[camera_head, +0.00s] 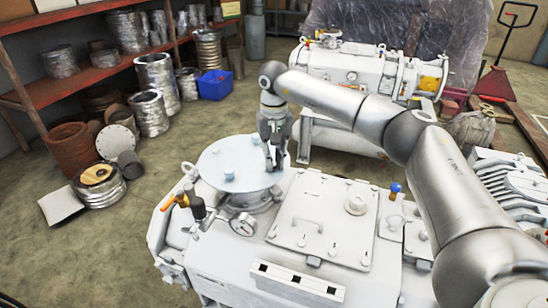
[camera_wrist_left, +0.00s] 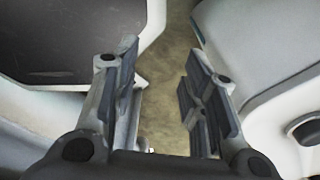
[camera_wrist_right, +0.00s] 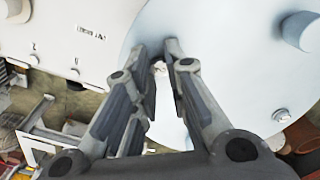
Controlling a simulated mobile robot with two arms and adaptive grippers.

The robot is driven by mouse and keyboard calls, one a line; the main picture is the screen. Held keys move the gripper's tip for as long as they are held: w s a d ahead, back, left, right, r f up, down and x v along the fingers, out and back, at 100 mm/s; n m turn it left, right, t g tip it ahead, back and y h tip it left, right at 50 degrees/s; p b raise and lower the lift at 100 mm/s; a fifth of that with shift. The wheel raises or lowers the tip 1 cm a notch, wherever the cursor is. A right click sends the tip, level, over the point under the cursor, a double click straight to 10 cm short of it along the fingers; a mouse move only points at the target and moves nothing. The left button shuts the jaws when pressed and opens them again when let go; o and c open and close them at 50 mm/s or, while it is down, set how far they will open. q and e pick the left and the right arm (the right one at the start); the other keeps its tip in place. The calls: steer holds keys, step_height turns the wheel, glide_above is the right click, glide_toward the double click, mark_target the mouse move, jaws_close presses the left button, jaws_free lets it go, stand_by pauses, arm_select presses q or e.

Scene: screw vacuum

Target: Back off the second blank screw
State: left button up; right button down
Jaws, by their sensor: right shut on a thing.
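The round pale-blue blank (camera_head: 228,172) lies flat on a port of the white vacuum machine. It fills much of the right wrist view (camera_wrist_right: 235,65). Raised screws show on it, one at the upper right (camera_wrist_right: 308,30) and one near its edge (camera_wrist_right: 282,115) in that view. My right gripper (camera_head: 272,160) points down at the blank's right side. In its wrist view the fingertips (camera_wrist_right: 158,58) are shut on a small screw at the blank's edge, mostly hidden between them. My left gripper (camera_wrist_left: 157,70) is open and empty, outside the head view.
A pressure gauge (camera_head: 243,224) and an orange-handled valve (camera_head: 180,200) stand close to the blank. A square cover plate (camera_head: 325,215) lies to its right. A second white machine (camera_head: 360,72) stands behind. Shelves (camera_head: 100,75) and metal parts line the left, with open floor between.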

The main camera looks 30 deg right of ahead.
steer(key=shift+f+n, duration=0.15)
steer(key=shift+n, duration=0.35)
steer(key=c, duration=1.4)
jaws_free()
steer(key=shift+r, duration=0.2)
step_height(320, 180, up, 12)
steer(key=shift+f, duration=0.1)
